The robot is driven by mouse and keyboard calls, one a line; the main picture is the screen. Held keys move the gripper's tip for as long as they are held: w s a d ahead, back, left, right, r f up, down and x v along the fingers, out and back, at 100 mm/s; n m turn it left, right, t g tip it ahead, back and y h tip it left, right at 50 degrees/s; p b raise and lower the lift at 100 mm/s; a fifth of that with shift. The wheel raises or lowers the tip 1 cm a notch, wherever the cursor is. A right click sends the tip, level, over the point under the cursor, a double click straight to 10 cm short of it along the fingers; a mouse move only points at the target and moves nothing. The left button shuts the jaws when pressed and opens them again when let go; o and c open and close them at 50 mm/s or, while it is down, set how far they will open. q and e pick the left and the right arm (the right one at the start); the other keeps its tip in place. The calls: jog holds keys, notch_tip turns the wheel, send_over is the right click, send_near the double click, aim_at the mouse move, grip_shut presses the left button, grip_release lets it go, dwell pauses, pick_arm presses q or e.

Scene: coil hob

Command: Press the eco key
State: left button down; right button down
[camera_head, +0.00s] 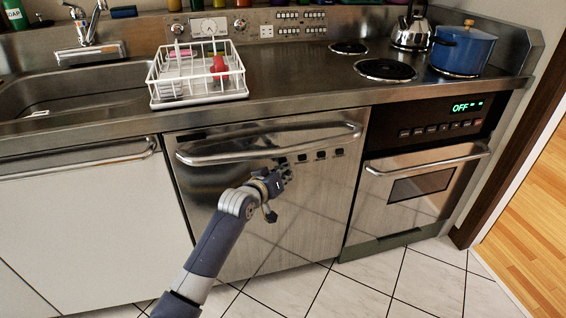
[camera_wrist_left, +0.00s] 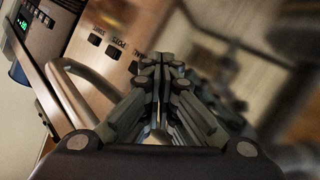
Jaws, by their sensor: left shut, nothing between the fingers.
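The dishwasher (camera_head: 300,205) has a steel front with a row of small dark keys on its upper right, below the bar handle. Three keys show clearly right of my gripper, the nearest one (camera_head: 302,157) close to the fingertips. In the left wrist view the labels seem to read START and POTS, with a third label partly cut off above a key (camera_wrist_left: 133,67). I see no eco label; that key may be hidden behind my fingers. My left gripper (camera_head: 284,167) is shut and empty, close to the panel just left of the visible keys. I cannot tell whether it touches.
The dishwasher handle (camera_head: 230,153) sticks out just above the gripper. The oven (camera_head: 425,185) at right has its own key row and a green OFF display. A dish rack (camera_head: 200,85) and blue pot (camera_head: 462,50) stand on the counter. The floor in front is clear.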

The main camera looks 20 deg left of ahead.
pick_arm(q)
jog(key=shift+w+a, duration=0.25)
jog(key=shift+w, duration=0.1)
pick_arm(e)
jog(key=shift+s, duration=0.25)
dwell(0.4)
pick_arm(q)
jog(key=shift+s+d+p, duration=0.45)
jog(key=shift+s+p, duration=0.25)
jog(key=shift+p, duration=0.25)
pick_arm(e)
notch_tip(320, 180, down, 6)
jog(key=s, duration=0.2)
jog(key=shift+d+f+g, duration=0.15)
jog(key=shift+f+g, duration=0.1)
jog(key=shift+g, duration=0.05)
